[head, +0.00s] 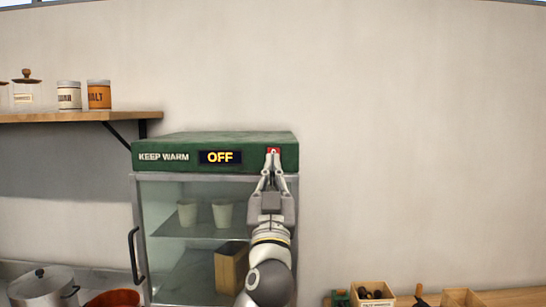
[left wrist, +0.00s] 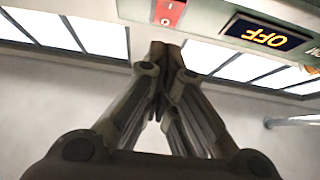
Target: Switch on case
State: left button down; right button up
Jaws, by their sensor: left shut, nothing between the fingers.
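The green keep-warm case (head: 215,145) stands against the wall with its glass door closed. Its display (head: 220,157) reads OFF, and it also shows in the left wrist view (left wrist: 267,33). A red switch (head: 273,151) sits at the right end of the green panel; it also shows in the left wrist view (left wrist: 170,12). My left gripper (head: 272,158) is shut and empty, its fingertips at the lower edge of the switch in the head view. In the left wrist view the fingertips (left wrist: 163,50) appear below the switch; I cannot tell whether they touch. My right gripper is not in view.
Pale cups (head: 222,213) and a wooden box (head: 231,267) stand inside the case. A shelf (head: 75,117) with jars is at upper left. A pot (head: 42,288) is at lower left. A wooden box of chestnuts (head: 372,292) is at lower right. The wall to the right is clear.

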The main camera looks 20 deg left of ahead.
aim_at(274, 151)
pick_arm(q)
jog(key=shift+w+a+f+p, duration=0.2)
jog(key=shift+w+a, duration=0.1)
jog(key=shift+w, duration=0.7)
jog(key=shift+w+a+f+p, duration=0.1)
jog(key=shift+w+a+p, duration=0.15)
jog(key=shift+w, duration=0.7)
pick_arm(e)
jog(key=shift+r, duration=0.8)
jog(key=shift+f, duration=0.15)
pick_arm(q)
jog(key=b, duration=0.2)
jog(key=shift+w+a+f+b, duration=0.1)
jog(key=shift+w+f+b, duration=0.05)
jog(key=shift+w+b, duration=0.2)
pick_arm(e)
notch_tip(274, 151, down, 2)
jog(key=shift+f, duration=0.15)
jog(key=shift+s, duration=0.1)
